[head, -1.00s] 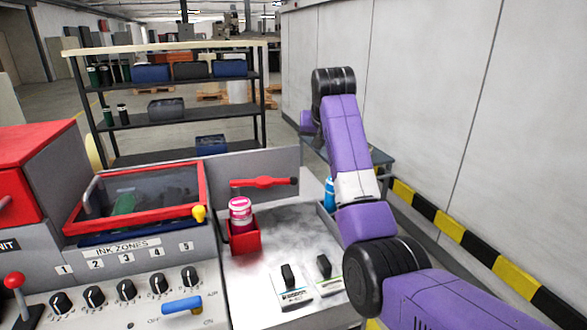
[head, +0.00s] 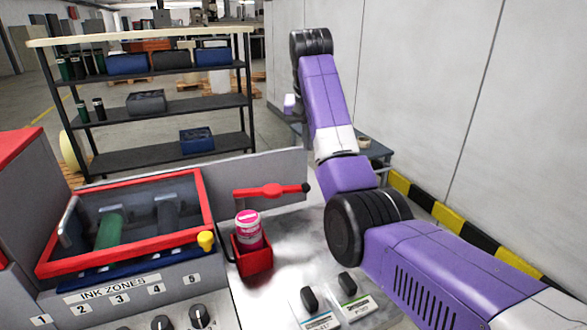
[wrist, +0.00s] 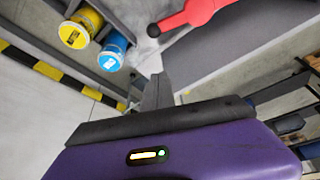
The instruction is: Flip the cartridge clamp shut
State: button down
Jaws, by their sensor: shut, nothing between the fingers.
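The cartridge clamp (head: 270,190) is a red lever with a black knob at its right end. In the head view it lies about level against the grey back panel, just above and behind the cartridge. The pink cartridge (head: 248,231) with a white band stands upright in a red holder (head: 253,262). In the wrist view the clamp (wrist: 198,12) crosses the top, with its knob left of centre. My gripper (wrist: 156,92) shows there as grey fingers, shut and empty, below the knob and apart from it. In the head view I cannot make out the fingers.
A red-framed ink tray (head: 125,225) with a yellow knob (head: 206,241) stands left of the holder. Two black switches (head: 309,299) sit on the metal deck in front. Yellow (wrist: 80,30) and blue (wrist: 113,50) containers are at the wrist view's upper left. A wall is at right.

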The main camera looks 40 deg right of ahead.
jog(key=shift+w, duration=0.25)
notch_tip(320, 180, down, 10)
jog(key=p, duration=0.4)
jog(key=shift+s+a, duration=0.15)
dwell(0.6)
jog(key=shift+a, duration=0.1)
